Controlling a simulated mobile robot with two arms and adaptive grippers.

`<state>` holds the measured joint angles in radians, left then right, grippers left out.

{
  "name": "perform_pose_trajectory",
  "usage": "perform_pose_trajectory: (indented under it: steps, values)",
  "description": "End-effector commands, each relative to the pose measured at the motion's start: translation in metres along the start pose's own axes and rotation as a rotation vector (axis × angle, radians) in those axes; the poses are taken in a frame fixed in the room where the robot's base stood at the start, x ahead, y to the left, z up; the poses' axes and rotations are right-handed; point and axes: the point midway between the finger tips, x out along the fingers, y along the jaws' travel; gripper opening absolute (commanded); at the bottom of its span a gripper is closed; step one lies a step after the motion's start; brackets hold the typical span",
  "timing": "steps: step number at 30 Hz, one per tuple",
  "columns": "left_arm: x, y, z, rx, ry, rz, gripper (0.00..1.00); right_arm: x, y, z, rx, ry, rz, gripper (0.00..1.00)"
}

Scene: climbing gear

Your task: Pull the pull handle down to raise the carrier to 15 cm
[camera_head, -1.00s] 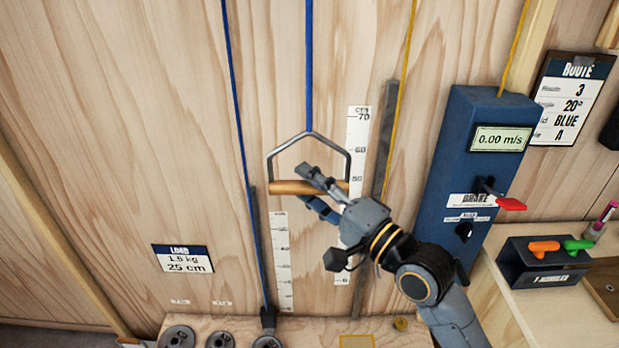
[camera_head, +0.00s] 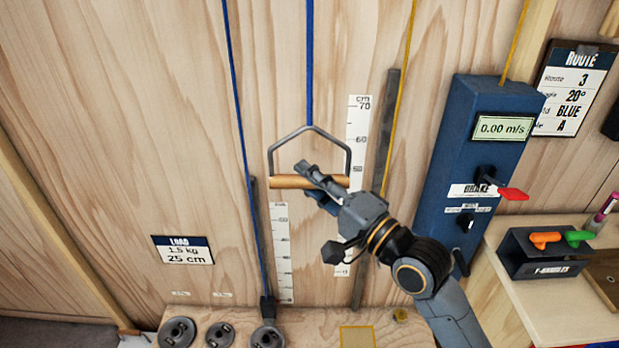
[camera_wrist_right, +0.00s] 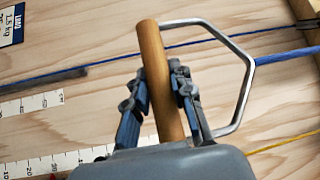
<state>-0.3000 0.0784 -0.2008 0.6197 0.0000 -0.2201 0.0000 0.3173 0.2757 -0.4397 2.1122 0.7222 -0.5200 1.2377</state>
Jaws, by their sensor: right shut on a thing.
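The pull handle has a wooden bar (camera_head: 286,182) on a bent metal frame (camera_head: 347,150), hanging from a blue rope in front of the wall. My right gripper (camera_head: 316,184) is shut on the middle of the bar. In the right wrist view, the fingers (camera_wrist_right: 160,88) of this gripper sit on both sides of the wooden bar (camera_wrist_right: 152,50). The carrier (camera_head: 268,308) hangs on the left blue rope, low at the base by a disc weight (camera_head: 266,338); whether it touches the base cannot be told. My left gripper is out of view.
Scales marked in cm (camera_head: 360,125) (camera_head: 281,235) run beside the handle and the left rope. A blue brake box (camera_head: 455,140) with a red lever reads 0.00 m/s. A sign (camera_head: 183,250) reads 1.5 kg, 25 cm. A shelf with coloured handles (camera_head: 545,240) stands right.

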Motion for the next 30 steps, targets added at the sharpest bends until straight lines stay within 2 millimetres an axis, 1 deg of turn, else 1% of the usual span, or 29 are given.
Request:
perform_pose_trajectory:
  steps: [1, 6, 9, 12, 15, 18, 27, 28, 29, 30]
  values:
    - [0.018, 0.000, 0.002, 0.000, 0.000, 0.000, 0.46, -0.004, 0.036, 0.006, 0.010, -0.006, 0.032, 0.00]
    - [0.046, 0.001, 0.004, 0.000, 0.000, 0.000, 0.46, -0.012, 0.082, 0.014, 0.010, -0.009, 0.035, 0.00]
    - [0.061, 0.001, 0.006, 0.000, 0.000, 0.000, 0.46, -0.016, 0.106, 0.018, 0.010, -0.009, 0.035, 0.00]
    - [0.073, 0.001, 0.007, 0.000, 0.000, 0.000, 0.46, -0.019, 0.124, 0.020, 0.011, -0.009, 0.036, 0.00]
    - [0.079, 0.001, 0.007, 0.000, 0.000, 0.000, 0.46, -0.020, 0.135, 0.022, 0.010, -0.010, 0.036, 0.00]
    - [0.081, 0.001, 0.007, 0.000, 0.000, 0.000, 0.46, -0.021, 0.140, 0.023, 0.010, -0.010, 0.036, 0.00]
    - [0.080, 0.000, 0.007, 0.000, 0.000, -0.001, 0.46, -0.021, 0.139, 0.023, 0.010, -0.010, 0.035, 0.00]
    - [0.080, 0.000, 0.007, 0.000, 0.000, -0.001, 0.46, -0.021, 0.139, 0.023, 0.010, -0.010, 0.035, 0.25]
    - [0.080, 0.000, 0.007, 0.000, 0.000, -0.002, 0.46, -0.021, 0.138, 0.023, 0.010, -0.010, 0.035, 0.31]
    - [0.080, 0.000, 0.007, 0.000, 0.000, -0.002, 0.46, -0.021, 0.138, 0.023, 0.010, -0.009, 0.035, 0.39]
